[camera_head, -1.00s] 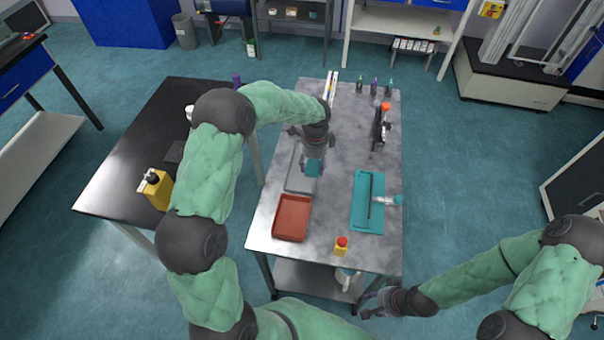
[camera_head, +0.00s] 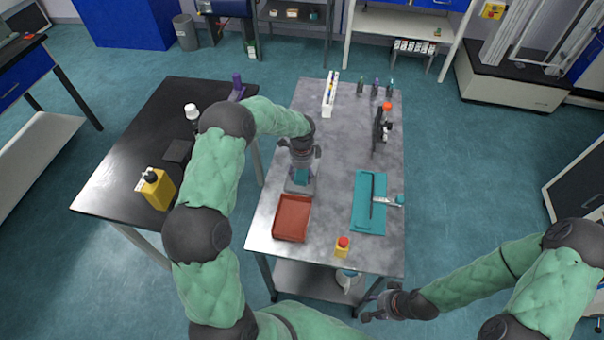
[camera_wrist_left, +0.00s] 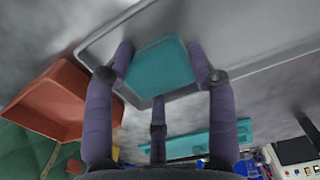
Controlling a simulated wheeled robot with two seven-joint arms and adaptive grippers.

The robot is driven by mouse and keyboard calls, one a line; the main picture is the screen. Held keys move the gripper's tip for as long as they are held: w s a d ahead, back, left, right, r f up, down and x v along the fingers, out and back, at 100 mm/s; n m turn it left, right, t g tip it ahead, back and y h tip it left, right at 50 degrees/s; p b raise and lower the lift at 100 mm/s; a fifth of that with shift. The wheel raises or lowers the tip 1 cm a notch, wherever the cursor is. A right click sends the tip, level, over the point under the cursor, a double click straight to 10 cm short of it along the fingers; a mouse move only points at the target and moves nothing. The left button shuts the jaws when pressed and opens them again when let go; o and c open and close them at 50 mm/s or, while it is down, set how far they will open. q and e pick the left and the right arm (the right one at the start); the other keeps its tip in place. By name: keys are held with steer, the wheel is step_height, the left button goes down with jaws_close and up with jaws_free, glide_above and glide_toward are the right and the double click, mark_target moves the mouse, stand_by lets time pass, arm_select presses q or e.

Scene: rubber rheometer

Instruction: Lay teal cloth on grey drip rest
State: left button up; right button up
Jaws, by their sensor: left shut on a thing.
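The teal cloth (camera_head: 301,175) is a small square pad in my left gripper (camera_head: 302,177). The left wrist view shows the cloth (camera_wrist_left: 160,66) between the purple fingers, which are shut on it. The grey drip rest (camera_wrist_left: 238,38) is a shallow rimmed tray behind and beneath the cloth in that view. My right gripper (camera_head: 374,307) is empty, fingers spread, beyond the table's front right corner.
A red-brown tray (camera_head: 292,218) sits just in front of the drip rest. A white rack (camera_head: 330,94) and small bottles stand at the back. The table's middle is clear.

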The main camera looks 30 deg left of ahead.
mark_target(302, 174)
arm_select(q)
steer(key=shift+f, duration=0.15)
steer(key=o, duration=1.2)
step_height(302, 174, up, 12)
steer(key=shift+r+p, duration=0.15)
steer(key=shift+p, duration=0.9)
